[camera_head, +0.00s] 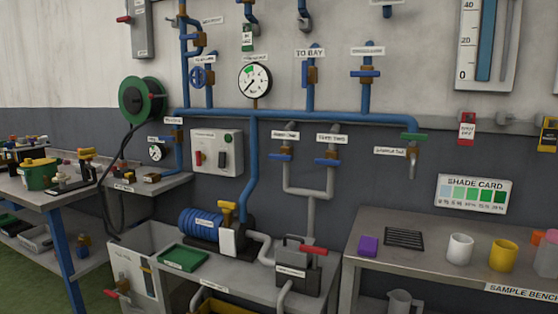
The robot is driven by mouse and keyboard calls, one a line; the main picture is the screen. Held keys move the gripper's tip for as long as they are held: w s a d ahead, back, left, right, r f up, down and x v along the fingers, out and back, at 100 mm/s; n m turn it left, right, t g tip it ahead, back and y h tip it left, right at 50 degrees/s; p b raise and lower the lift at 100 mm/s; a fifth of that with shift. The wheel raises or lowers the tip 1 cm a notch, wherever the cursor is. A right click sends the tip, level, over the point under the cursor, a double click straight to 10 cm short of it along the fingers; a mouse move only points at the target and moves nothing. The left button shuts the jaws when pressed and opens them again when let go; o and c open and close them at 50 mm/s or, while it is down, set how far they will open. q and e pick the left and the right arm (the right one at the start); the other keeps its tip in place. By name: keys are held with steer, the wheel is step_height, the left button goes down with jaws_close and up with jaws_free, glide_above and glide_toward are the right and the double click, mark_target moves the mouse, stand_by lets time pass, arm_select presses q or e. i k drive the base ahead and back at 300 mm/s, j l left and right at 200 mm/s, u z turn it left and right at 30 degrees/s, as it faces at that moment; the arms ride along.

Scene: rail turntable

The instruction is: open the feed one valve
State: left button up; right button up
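Two small valves with blue lever handles sit side by side on grey pipes at the wall. Their labels are small and blurred. The left label (285,135) seems to read feed one, and its valve (281,157) has its blue handle lying crosswise to the upright pipe. The right label (331,138) seems to read feed two, and its valve (327,161) also has its handle crosswise. Below them the two grey pipes (307,193) join and run down to the bench. Neither of my grippers is in view.
A bench with a blue pump (199,222), a green tray (184,258) and a red-handled unit (298,267) stands below the valves. A sample bench (390,262) with cups stands right. A blue pipe (300,114) and pressure gauge (255,80) are above.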

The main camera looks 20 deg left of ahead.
mark_target(273, 156)
steer(key=i+j, duration=0.2)
steer(key=i+j+z, duration=0.15)
steer(key=j, duration=0.25)
steer(key=i+j, duration=0.2)
steer(key=i+j+z, duration=0.1)
steer(key=j, duration=0.35)
steer(key=i+j+z, duration=0.1)
steer(key=i+j, duration=0.15)
steer(key=j, duration=0.1)
